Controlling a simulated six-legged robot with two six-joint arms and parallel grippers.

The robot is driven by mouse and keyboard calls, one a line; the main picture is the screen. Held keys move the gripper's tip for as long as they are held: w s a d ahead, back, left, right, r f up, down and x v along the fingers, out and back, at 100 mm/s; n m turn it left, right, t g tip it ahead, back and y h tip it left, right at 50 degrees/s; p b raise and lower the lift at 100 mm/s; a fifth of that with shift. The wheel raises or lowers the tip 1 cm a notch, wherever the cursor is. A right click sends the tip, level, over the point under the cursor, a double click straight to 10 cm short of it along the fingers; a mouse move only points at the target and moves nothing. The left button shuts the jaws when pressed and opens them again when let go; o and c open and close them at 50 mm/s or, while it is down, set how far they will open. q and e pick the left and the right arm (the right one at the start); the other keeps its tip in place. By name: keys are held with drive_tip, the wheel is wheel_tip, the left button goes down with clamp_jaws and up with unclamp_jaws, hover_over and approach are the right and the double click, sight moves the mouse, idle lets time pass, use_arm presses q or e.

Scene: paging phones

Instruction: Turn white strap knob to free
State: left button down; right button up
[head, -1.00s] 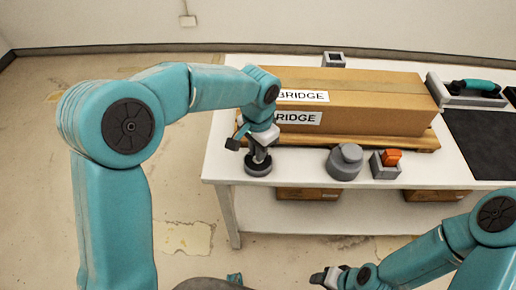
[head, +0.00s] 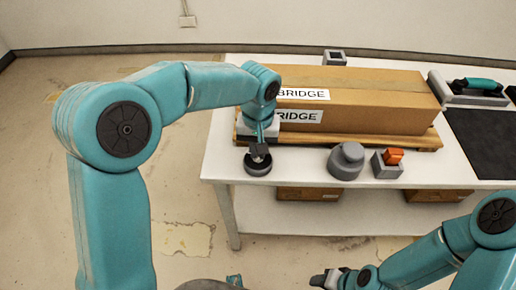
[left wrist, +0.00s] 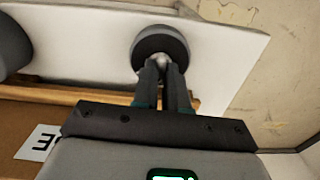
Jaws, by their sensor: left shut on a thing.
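The strap knob is a small pale knob (left wrist: 162,57) on a round dark grey base (head: 257,167) at the table's front left corner. In the left wrist view, the base (left wrist: 160,36) is at the top middle, with the knob between my fingertips. My left gripper (head: 259,156) points down over it and is shut on the knob; its fingers also show in the left wrist view (left wrist: 164,72). The fingers hide part of the knob. My right gripper (head: 326,279) is low, in front of the table and away from the knob; its jaw opening is unclear.
A long cardboard box (head: 365,97) labelled BRIDGE lies on a wooden pallet (head: 420,143) just behind the knob. A larger grey round knob (head: 346,161) and a grey holder with an orange switch (head: 393,157) stand to the right. The white table edge (head: 320,184) is close in front.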

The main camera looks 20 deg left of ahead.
use_arm(q)
drive_tip(key=n+b, duration=0.1)
drive_tip(key=n, duration=0.4)
drive_tip(key=shift+w, duration=0.1)
drive_tip(key=shift+n, duration=2.3)
drive_tip(key=c, duration=1.2)
unclamp_jaws()
drive_tip(key=shift+o, duration=0.2)
wheel_tip(320, 180, up, 16)
drive_tip(key=p, duration=0.2)
drive_tip(key=shift+r, duration=0.2)
